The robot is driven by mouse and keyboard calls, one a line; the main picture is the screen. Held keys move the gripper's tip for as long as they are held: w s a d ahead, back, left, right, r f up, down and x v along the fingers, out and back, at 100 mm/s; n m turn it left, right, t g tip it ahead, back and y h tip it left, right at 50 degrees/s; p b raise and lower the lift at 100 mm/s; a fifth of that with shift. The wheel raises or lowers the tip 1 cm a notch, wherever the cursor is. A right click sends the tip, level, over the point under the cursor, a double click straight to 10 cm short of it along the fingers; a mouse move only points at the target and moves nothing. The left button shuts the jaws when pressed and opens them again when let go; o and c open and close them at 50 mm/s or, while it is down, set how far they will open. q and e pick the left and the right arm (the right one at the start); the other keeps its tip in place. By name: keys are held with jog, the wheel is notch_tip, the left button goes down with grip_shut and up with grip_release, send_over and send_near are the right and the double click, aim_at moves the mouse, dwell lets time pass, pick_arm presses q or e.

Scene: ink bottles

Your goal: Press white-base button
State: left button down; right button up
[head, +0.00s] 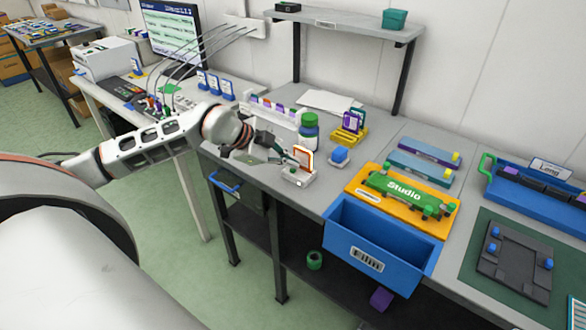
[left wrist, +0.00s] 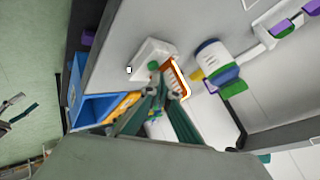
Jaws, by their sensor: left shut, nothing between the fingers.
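A small white base (head: 298,176) stands near the front edge of the grey workbench, with an orange-framed card (head: 303,157) upright on it. In the left wrist view the white base (left wrist: 150,52) carries a round green button (left wrist: 153,65) beside the orange-framed card (left wrist: 178,80). My left gripper (head: 281,160) is shut and empty, just left of the card in the head view. In the left wrist view its fingertips (left wrist: 164,90) are close to the button and card; I cannot tell whether they touch. My right gripper is not in view.
An open blue drawer (head: 375,245) juts out at the front right. A yellow holder (head: 348,134) stands farther back.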

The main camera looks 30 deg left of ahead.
aim_at(291, 170)
pick_arm(q)
jog(key=shift+f, duration=0.4)
jog(key=shift+r, duration=0.1)
dwell(0.4)
jog(key=shift+r+p, duration=0.5)
jog(key=shift+r, duration=0.35)
jog(key=shift+r, duration=0.1)
notch_tip(291, 170, up, 6)
jog(key=p, duration=0.3)
jog(key=shift+p, duration=0.4)
